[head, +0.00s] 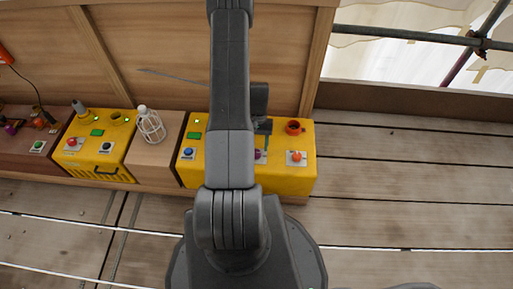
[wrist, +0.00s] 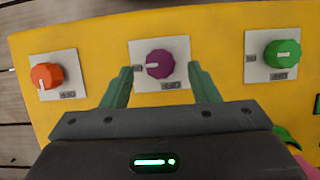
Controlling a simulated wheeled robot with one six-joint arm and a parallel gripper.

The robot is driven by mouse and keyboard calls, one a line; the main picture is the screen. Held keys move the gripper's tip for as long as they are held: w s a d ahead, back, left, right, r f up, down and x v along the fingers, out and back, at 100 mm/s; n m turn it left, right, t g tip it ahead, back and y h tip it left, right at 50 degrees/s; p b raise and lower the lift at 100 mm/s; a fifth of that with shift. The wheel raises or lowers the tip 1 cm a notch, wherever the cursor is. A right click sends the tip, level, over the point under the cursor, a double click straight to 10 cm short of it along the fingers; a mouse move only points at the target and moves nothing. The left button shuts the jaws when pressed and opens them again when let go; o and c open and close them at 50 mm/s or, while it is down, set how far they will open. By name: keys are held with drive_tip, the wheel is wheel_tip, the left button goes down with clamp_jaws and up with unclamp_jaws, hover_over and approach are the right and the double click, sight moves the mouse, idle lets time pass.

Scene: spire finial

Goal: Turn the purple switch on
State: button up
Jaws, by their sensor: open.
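The purple switch (wrist: 160,64) is a round knob on a white plate in the middle of the wrist view. Its white pointer line points left in that view, towards a small label on the plate's left edge; another label lies at the lower right. In the head view the purple switch (head: 259,156) shows beside my arm, partly hidden. My gripper (wrist: 160,69) is open, with one green finger on each side of the knob and a gap to it on both sides. In the head view my gripper (head: 262,126) is over the yellow box, partly hidden by my arm.
An orange knob (wrist: 47,76) and a green knob (wrist: 282,54) flank the purple one on the yellow box (head: 300,181). An orange ring (head: 294,127) stands on its back edge. A caged lamp (head: 150,125) and another yellow box (head: 98,150) are left. Planks at right are clear.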

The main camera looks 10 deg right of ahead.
drive_tip(key=p+v, duration=0.2)
drive_tip(key=v, duration=0.9)
drive_tip(key=shift+r, duration=0.2)
drive_tip(key=b+x, duration=0.3)
drive_tip(key=x, duration=1.1)
drive_tip(key=shift+d, duration=0.1)
drive_tip(key=shift+w+r, duration=0.1)
drive_tip(key=shift+r, duration=0.05)
